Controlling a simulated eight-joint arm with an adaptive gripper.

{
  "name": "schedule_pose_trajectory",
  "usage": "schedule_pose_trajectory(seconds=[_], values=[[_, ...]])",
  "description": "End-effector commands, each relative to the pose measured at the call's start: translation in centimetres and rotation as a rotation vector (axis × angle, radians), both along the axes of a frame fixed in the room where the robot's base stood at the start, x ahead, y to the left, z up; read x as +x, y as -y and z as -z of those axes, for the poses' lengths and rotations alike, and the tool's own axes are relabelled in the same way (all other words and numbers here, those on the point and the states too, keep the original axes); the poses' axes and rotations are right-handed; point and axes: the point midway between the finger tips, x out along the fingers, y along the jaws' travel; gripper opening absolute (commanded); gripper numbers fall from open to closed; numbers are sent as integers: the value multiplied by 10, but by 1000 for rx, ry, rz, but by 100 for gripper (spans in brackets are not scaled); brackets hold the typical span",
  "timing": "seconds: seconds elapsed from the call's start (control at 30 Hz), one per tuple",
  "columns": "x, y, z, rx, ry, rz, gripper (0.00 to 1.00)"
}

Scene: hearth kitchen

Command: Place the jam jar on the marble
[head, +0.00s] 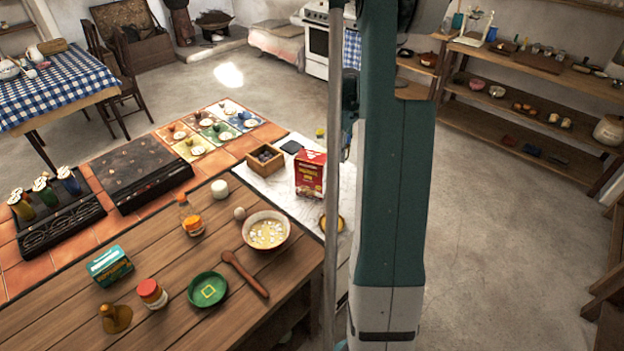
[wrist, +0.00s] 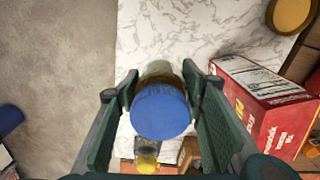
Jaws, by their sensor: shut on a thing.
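A jar with a round blue lid, taken to be the jam jar (wrist: 160,112), stands between the fingers of my gripper (wrist: 165,100) in the wrist view. The fingers are shut on its sides. Its body shows little below the lid, and its contents are not clear. The white, grey-veined marble (wrist: 205,30) lies under and around the jar in the wrist view. I cannot tell whether the jar touches it. In the head view the marble (head: 268,190) is the pale counter section, and my arm hides most of the gripper and jar.
A red box (wrist: 265,105) stands on the marble close to the right finger; it also shows in the head view (head: 310,174). A small yellow-topped item (wrist: 147,148) is near the jar. A wooden crate (head: 264,160) and a round golden-brown item (wrist: 292,12) are also there. The floor lies to the left.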

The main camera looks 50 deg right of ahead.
Motion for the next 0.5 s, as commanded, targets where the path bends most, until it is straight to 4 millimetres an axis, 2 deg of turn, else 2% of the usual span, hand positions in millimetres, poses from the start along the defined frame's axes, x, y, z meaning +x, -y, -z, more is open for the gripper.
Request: schedule_pose_trajectory(seconds=[0.17,0.5], values=[[0,0,7,0,0,0,19],[0,0,49,0,0,0,19]])
